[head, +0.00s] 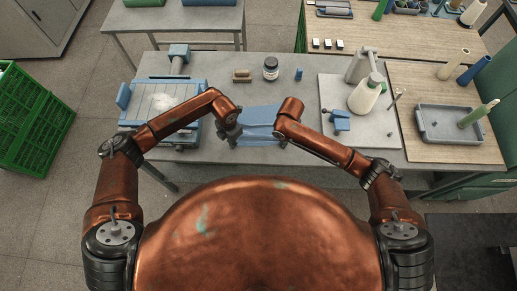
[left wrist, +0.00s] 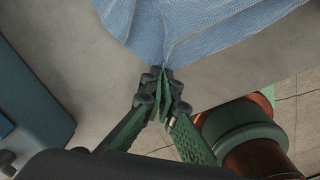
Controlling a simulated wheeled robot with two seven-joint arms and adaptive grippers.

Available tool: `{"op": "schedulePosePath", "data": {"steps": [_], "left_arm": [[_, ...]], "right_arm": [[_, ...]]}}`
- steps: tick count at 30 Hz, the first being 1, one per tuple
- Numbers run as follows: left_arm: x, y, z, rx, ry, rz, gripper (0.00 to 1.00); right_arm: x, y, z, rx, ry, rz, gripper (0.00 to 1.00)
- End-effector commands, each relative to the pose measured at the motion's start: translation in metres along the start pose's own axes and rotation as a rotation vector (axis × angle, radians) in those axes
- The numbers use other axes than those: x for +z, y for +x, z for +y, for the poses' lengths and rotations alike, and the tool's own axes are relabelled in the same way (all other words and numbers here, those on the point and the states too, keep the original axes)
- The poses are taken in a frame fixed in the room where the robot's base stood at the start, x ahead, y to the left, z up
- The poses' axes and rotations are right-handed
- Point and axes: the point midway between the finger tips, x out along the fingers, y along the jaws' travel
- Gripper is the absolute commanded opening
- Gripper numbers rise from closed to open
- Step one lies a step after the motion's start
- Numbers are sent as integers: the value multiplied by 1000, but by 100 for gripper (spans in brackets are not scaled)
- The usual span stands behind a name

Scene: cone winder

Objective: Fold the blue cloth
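The blue cloth (head: 262,113) lies near the front edge of the grey table, between my two forearms, partly covered by them. In the left wrist view the cloth (left wrist: 200,30) shows a crease running down to the fingertips. My left gripper (head: 233,136) is at the cloth's front left corner. In the left wrist view its fingers (left wrist: 163,80) are together, pinching the cloth's edge. My right arm reaches over the right side of the cloth. Its gripper is hidden behind the arm.
The grey table (head: 220,67) also holds a blue machine (head: 190,88) on the left, a brush (head: 241,75) and a jar (head: 271,68) behind the cloth. A light board (head: 335,95) with a cone (head: 363,97) and a blue clamp (head: 341,121) stands to the right.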

Motion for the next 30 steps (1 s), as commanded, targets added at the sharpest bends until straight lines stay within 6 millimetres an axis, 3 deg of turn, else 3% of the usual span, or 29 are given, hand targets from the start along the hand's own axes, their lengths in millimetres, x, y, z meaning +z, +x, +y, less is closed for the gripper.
{"op": "schedulePosePath", "data": {"steps": [8, 22, 30], "left_arm": [[-2, -1, 0, 1, -1, 5, 0], [0, -42, 1, 6, 0, -5, 0], [0, -50, 1, 7, 0, -6, 0]], "right_arm": [[2, -1, -1, -3, 0, -4, 0], [0, -42, 0, 5, 0, 4, 0], [-1, -50, 0, 6, 0, 5, 0]]}}
